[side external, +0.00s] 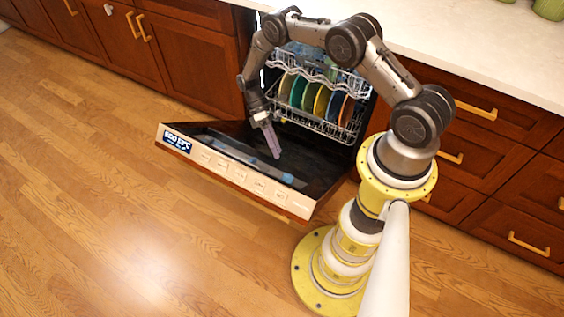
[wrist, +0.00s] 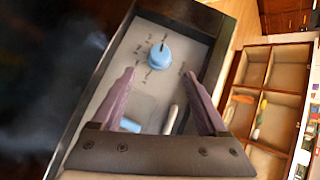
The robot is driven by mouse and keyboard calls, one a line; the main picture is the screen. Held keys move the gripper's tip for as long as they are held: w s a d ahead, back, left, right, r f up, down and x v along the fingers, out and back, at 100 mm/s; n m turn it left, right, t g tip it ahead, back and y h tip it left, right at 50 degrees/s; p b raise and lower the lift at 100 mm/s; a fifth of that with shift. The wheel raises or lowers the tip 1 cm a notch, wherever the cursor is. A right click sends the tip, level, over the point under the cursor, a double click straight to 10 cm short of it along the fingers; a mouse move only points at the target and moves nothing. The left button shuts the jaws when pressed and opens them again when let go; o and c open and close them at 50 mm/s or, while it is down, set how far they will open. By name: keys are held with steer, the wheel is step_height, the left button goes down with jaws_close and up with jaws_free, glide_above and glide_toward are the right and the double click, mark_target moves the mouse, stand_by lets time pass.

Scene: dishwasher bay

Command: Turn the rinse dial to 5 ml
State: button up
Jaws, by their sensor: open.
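The rinse dial (wrist: 159,55) is a round blue knob on a light grey panel (wrist: 122,62) in the wrist view. Small printed marks surround it, too blurred to read, and a dark line shows near its top edge. My gripper (wrist: 159,73) is open, its two purple fingers spread below and to either side of the dial, with nothing between them. In the side external view my gripper (side external: 274,148) points down over the opened dishwasher door (side external: 221,138). A small blue spot there beside the fingers may be the dial; I cannot be sure.
A pale blue piece (wrist: 130,125) and a whitish bar (wrist: 171,119) lie lower on the panel. The rack (side external: 350,125) with several coloured plates (side external: 320,101) stands behind my gripper. A wooden frame with compartments (wrist: 270,52) shows at the right of the wrist view.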

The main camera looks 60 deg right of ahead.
steer(key=shift+v, duration=2.35)
